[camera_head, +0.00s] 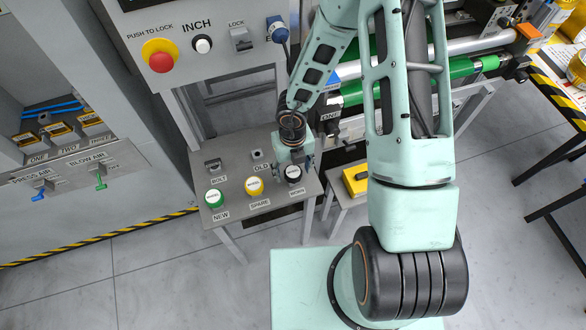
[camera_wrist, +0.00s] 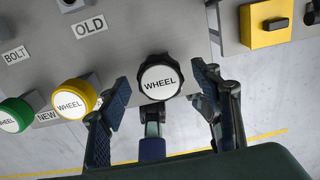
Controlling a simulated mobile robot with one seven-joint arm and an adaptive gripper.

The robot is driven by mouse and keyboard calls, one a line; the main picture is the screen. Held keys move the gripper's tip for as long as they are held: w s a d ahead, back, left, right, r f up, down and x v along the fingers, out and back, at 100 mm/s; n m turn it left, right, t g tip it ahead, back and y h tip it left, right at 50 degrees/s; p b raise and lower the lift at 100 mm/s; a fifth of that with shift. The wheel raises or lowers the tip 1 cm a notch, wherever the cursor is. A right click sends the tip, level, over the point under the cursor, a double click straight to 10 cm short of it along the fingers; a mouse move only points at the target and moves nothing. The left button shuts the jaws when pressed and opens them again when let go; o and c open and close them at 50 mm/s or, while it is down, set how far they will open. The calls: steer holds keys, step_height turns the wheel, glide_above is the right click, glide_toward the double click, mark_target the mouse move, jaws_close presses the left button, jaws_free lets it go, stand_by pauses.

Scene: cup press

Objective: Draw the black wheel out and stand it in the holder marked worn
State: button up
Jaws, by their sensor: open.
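The black wheel (camera_head: 293,172), with a white face reading WHEEL, is at the front right of the grey bench, just behind the label WORN (camera_head: 297,191). In the wrist view the black wheel (camera_wrist: 160,80) is near the middle. My gripper (camera_wrist: 160,86) is open, one finger on each side of the wheel, with gaps between. In the head view my gripper (camera_head: 292,164) is close by the wheel and partly hides it. The WORN label is not readable in the wrist view. Whatever bears the wheel is hidden under it.
The green wheel (camera_head: 215,196) and yellow wheel (camera_head: 254,186) stand to the left, near NEW and SPARE. Behind them are the OLD holder (camera_head: 257,155), without a wheel, and the BOLT holder (camera_head: 212,165). A yellow box (camera_head: 355,180) is right of the bench. The control panel (camera_head: 205,45) rises behind.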

mark_target(293, 171)
step_height(293, 171, up, 12)
stand_by(0.6)
stand_by(0.7)
